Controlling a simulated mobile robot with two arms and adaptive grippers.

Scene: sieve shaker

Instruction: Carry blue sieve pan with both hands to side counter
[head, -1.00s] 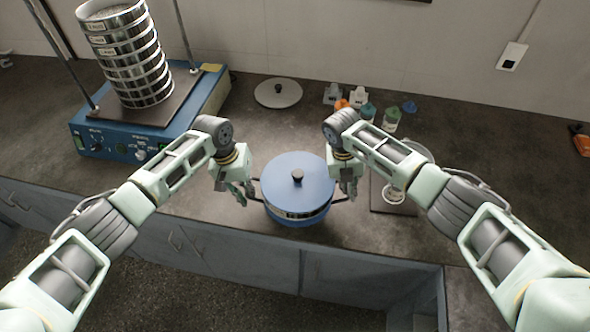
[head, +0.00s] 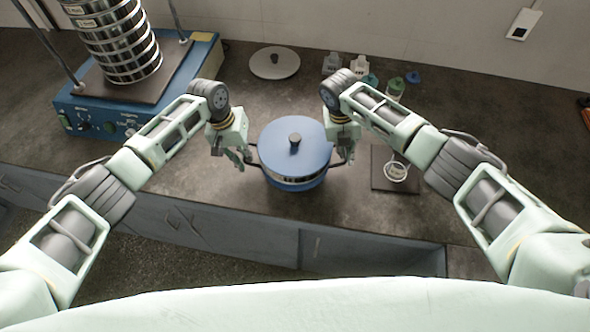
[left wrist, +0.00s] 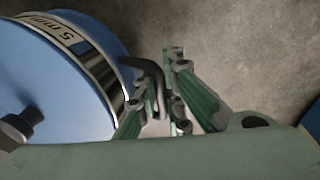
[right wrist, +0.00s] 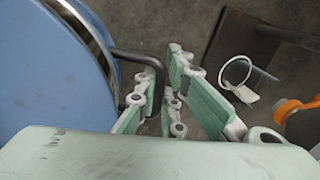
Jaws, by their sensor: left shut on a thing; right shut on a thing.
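The blue sieve pan (head: 291,160) has a blue lid with a dark knob, a metal band and a dark handle on each side. In the head view it is between my two grippers, over the dark counter near its front edge. My left gripper (head: 241,160) is shut on the pan's left handle, which shows between its fingers in the left wrist view (left wrist: 153,80). My right gripper (head: 346,157) is shut on the right handle, seen in the right wrist view (right wrist: 145,65). I cannot tell whether the pan touches the counter.
A sieve shaker (head: 95,115) with a tall sieve stack (head: 120,45) stands at the left. A round grey lid (head: 275,68), several small bottles (head: 395,88) and a dark plate (head: 385,155) with a small glass dish are on the counter.

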